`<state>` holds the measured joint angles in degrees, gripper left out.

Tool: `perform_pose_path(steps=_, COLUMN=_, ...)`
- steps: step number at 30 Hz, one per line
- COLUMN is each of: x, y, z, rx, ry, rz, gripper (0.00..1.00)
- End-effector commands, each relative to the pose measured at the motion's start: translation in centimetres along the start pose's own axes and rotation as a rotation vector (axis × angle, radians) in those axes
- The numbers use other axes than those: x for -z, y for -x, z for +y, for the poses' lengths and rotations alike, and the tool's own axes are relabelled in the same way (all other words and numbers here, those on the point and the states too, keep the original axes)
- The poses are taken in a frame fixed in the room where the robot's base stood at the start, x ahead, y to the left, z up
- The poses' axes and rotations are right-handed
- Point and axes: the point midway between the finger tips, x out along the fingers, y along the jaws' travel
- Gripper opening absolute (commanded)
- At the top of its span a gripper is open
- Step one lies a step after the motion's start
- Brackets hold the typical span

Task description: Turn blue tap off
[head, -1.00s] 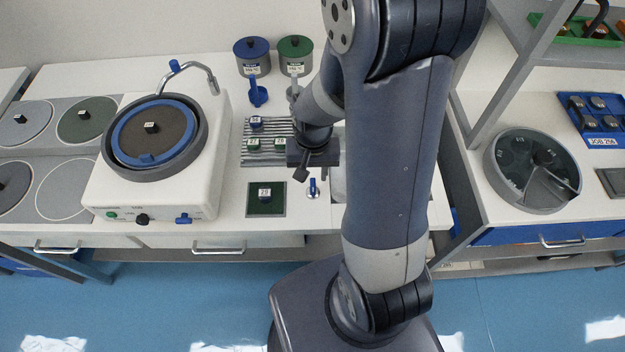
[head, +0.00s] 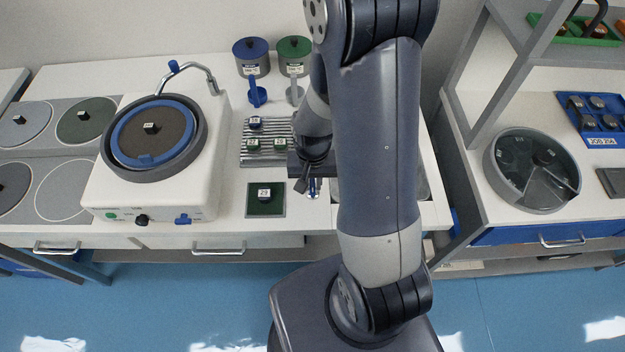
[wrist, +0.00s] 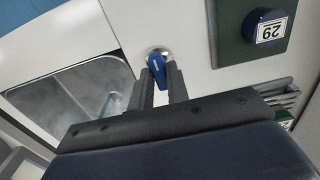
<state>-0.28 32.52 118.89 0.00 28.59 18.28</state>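The blue tap (head: 314,188) stands on the white counter beside the sink, partly hidden behind my gripper in the head view. In the wrist view its blue lever (wrist: 157,70) sits on a round metal base, between my two fingers. My gripper (wrist: 160,85) is open, with one finger on each side of the lever. Whether the fingers touch the lever, I cannot tell. In the head view my gripper (head: 303,185) is just above the tap.
The metal sink (wrist: 75,95) lies left of the tap in the wrist view. A green pad (head: 265,208) with a numbered block stands close by. A ribbed rack (head: 256,160) with several small blocks and a polishing machine (head: 205,190) with a spout are further left.

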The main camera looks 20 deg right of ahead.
Motion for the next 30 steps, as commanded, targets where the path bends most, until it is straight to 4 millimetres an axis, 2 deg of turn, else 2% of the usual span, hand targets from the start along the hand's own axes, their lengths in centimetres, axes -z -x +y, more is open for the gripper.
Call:
perform_pose_path(steps=6, x=0.01, y=0.01, z=0.00, rx=0.000, ry=0.000, rz=0.000, gripper=0.00)
perform_pose_path(steps=20, x=0.01, y=-0.06, z=-0.01, rx=0.000, ry=0.067, rz=0.000, gripper=0.00)
perform_pose_path(steps=30, x=0.03, y=-0.14, z=-0.01, rx=0.000, ry=0.326, rz=0.001, gripper=0.00)
